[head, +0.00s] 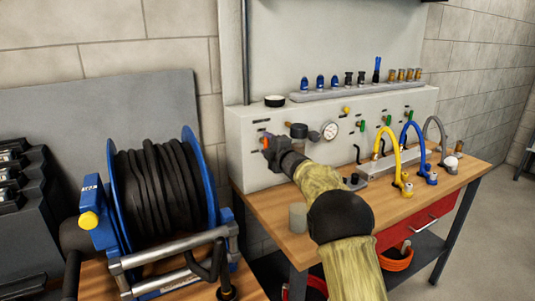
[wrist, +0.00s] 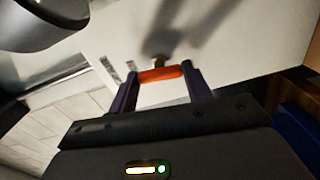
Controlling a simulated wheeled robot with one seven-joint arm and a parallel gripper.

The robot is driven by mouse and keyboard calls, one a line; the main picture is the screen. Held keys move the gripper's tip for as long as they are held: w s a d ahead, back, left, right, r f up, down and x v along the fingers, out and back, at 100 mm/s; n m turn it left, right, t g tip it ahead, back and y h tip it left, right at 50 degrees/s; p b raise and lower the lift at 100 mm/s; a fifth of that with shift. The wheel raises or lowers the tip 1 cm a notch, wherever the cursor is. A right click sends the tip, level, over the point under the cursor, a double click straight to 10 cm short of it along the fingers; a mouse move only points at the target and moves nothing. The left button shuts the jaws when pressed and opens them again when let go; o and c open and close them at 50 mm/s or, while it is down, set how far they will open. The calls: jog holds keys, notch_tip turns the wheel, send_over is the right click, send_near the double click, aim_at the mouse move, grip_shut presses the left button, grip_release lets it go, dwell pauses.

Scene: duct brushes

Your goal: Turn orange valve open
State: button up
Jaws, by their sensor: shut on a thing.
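The orange valve handle (wrist: 160,75) sits on the pale front panel, joined to a small metal stem. In the wrist view it lies between the two fingers of my gripper (wrist: 160,80), which is shut on it. In the head view the orange valve (head: 266,142) shows at the left end of the grey panel box (head: 250,175). My gripper (head: 273,150) reaches it from the right and front, and partly hides the valve and the panel around it.
A blue hose reel (head: 160,190) stands close on the left. A gauge (head: 330,130) and several green valve handles (head: 387,120) sit farther right on the panel. Yellow (head: 388,130), blue and grey hoses arch over the wooden bench (head: 270,205). A grey cylinder (head: 298,217) stands near the bench's front edge.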

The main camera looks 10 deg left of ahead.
jog(key=shift+a+f+n+b, duration=0.1)
jog(key=shift+f+n+b, duration=0.1)
jog(key=shift+n+b, duration=0.4)
jog(key=o, duration=1)
jog(key=shift+r, duration=0.15)
jog(key=shift+s, duration=0.15)
jog(key=b+v, duration=0.2)
jog(key=v, duration=1.5)
jog(key=shift+b, duration=0.3)
jog(key=shift+d, duration=0.25)
